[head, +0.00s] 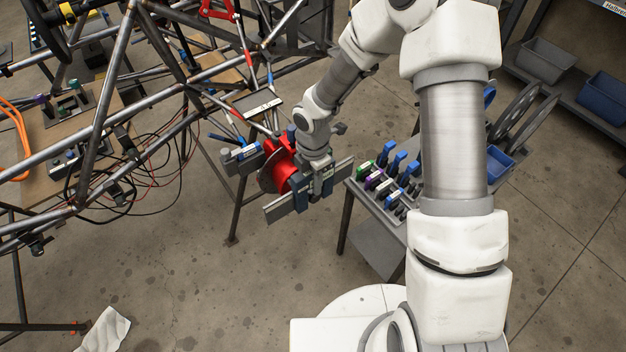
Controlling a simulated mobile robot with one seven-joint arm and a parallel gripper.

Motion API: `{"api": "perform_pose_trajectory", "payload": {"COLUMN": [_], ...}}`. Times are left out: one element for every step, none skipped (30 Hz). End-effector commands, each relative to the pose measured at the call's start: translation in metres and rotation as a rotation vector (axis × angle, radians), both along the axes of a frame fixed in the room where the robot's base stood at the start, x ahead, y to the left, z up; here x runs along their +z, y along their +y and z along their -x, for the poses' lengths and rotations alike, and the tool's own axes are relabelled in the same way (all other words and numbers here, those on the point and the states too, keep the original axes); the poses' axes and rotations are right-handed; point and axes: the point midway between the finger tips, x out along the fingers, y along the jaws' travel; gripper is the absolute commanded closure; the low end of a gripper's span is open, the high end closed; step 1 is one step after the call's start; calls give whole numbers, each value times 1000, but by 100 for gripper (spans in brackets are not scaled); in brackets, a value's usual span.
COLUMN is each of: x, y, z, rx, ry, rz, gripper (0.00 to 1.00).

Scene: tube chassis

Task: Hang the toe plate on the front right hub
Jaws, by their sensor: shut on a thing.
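The toe plate (279,211) is a long grey flat plate with dark blue pieces on it. My gripper (318,186) is shut on it near its middle and holds it just in front of the red front hub (284,170). The plate's long edge slopes up to the right. A round dark disc (267,177) sits behind the red hub part. Whether the plate touches the hub cannot be told, since my wrist and the plate cover part of it. A similar grey piece with blue parts (240,158) shows on the hub's far left side.
The tube chassis (150,110) fills the left, with hanging black and red cables. A tool cart (372,205) with blue, green and purple-handled tools stands close right of the plate. Shelving with bins (545,62) is at upper right. The floor below the hub is clear.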

Motion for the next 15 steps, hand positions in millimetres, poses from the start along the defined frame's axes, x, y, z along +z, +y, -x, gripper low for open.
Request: {"api": "perform_pose_trajectory", "payload": {"x": [1,1,1,1,1,1,1,1,1,2,2,3,4,5,6], "y": [0,0,0,0,0,0,0,0,0,0,0,0,0,0,0], "z": [-1,-1,-1,-1,-1,-1,-1,-1,-1,-1,-1,-1,-1,-1,-1], "rx": [0,0,0,0,0,0,0,0,0,0,0,0,0,0,0], "ry": [-2,-2,-2,-2,-2,-2,-2,-2,-2,-2,-2,-2,-2,-2,-2], "rz": [0,0,0,0,0,0,0,0,0,0,0,0,0,0,0], "gripper": [100,100,100,100,100,100,100,100,100,100,100,100,100,100,100]}}
